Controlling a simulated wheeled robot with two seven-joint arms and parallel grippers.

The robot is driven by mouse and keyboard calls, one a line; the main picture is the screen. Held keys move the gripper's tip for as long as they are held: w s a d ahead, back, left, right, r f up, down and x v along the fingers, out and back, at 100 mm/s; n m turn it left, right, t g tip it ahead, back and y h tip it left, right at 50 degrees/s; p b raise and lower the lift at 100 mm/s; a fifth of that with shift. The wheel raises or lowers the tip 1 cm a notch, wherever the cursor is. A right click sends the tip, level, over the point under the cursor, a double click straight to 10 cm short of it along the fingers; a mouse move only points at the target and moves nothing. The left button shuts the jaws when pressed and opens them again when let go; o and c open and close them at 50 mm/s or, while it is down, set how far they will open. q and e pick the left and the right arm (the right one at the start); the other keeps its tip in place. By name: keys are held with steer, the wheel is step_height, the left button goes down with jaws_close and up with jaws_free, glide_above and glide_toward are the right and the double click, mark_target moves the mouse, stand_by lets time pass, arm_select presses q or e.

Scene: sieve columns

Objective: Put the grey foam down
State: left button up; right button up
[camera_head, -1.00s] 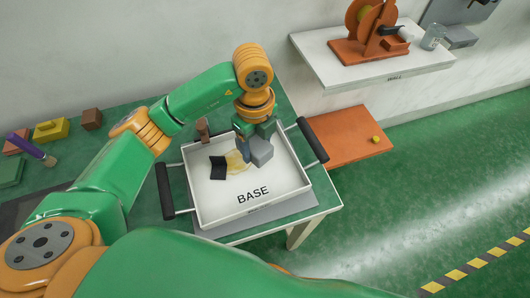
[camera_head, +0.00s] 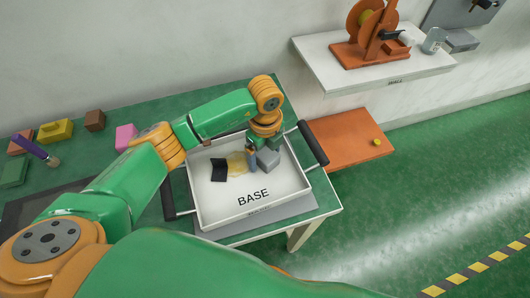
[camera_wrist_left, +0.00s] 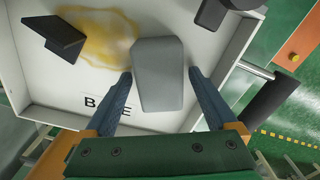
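The grey foam (camera_head: 270,160) is a light grey block in the right part of the white tray (camera_head: 222,214) marked BASE. It appears to rest on the tray floor. In the left wrist view the foam (camera_wrist_left: 158,75) lies between the two blue fingers of my left gripper (camera_wrist_left: 160,75), with narrow gaps showing on both sides. My left gripper (camera_head: 255,158) is low inside the tray and looks open around the foam; the head view partly hides its far finger. My right gripper is not in view.
A black angled piece (camera_head: 218,170) and a yellow patch (camera_head: 237,163) lie left of the foam. Black handles (camera_head: 313,143) flank the tray. A pink block (camera_head: 125,137) and other blocks sit on the table at left. An orange surface (camera_head: 345,140) is at right.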

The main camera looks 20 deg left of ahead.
mark_target(265, 153)
arm_select(q)
steer(key=shift+r, duration=0.35)
step_height(265, 153, up, 12)
steer(key=shift+f, duration=0.2)
